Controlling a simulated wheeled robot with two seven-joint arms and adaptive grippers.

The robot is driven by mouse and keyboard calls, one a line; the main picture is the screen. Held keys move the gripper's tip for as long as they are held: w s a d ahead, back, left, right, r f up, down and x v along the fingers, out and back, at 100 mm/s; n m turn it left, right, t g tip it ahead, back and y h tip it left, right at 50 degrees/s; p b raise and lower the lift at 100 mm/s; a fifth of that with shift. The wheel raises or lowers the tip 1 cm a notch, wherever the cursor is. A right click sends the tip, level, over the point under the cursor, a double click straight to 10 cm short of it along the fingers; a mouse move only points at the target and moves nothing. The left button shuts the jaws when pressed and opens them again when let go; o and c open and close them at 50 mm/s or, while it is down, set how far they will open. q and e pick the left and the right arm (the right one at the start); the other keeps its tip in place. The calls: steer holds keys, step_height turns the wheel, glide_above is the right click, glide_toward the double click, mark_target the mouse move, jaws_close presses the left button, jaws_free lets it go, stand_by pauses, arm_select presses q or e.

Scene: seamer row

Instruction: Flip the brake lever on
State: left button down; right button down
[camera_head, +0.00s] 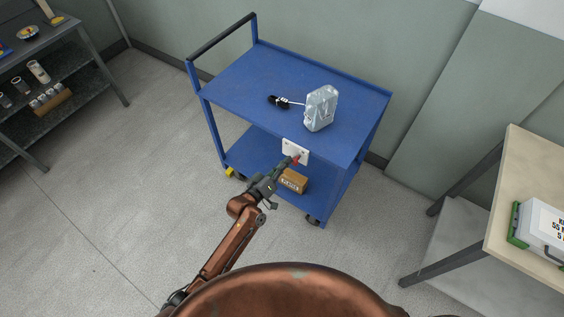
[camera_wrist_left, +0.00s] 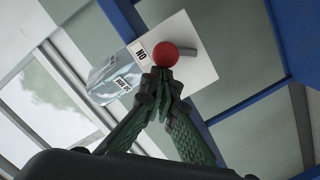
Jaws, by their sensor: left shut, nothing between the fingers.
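The brake lever's red knob (camera_head: 296,158) is at a white plate (camera_head: 289,146) on the front edge of the blue cart's top. In the left wrist view, the red knob (camera_wrist_left: 165,54) is just beyond my left fingertips, in front of the white plate (camera_wrist_left: 203,72). A black-lettered label (camera_wrist_left: 141,52) is beside the knob and looks turned over in this view. My left gripper (camera_head: 283,166) is shut and empty; it also shows in the left wrist view (camera_wrist_left: 160,84). It is very close to the knob; I cannot tell whether they touch. My right gripper is not in view.
The blue cart (camera_head: 240,80) carries a silvery metal canister (camera_head: 321,108) and a black-handled tool (camera_head: 279,101) on top. A cardboard box (camera_head: 293,181) is on its lower shelf. A dark shelf rack (camera_head: 60,70) stands left, a table (camera_head: 520,190) right. Floor left of the cart is clear.

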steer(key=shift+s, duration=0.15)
